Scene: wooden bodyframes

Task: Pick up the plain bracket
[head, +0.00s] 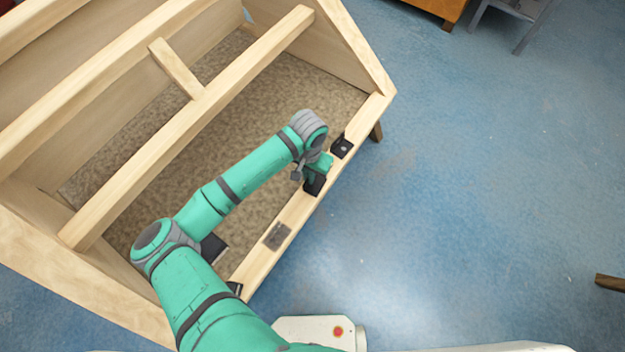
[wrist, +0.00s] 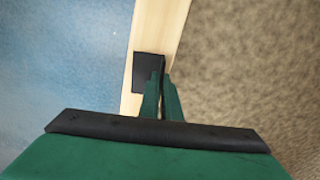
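A black bracket (head: 314,186) without visible markings lies on the front wooden beam in the head view, partly hidden by my gripper (head: 318,168). In the wrist view the same bracket (wrist: 143,72) shows a flat face on the beam top and a thin edge along the beam's inner side. My gripper (wrist: 163,76) points down at that edge. Its two green fingers sit close together, one on each side of the thin black edge, and appear to touch it. The bracket still rests against the beam.
Farther along the beam (head: 304,210) sits another black bracket (head: 342,148) with a light round mark. A grey plate (head: 277,236) lies nearer, and a black piece (head: 235,287) is at the near end. A long crossbeam (head: 190,115) spans the frame behind my arm.

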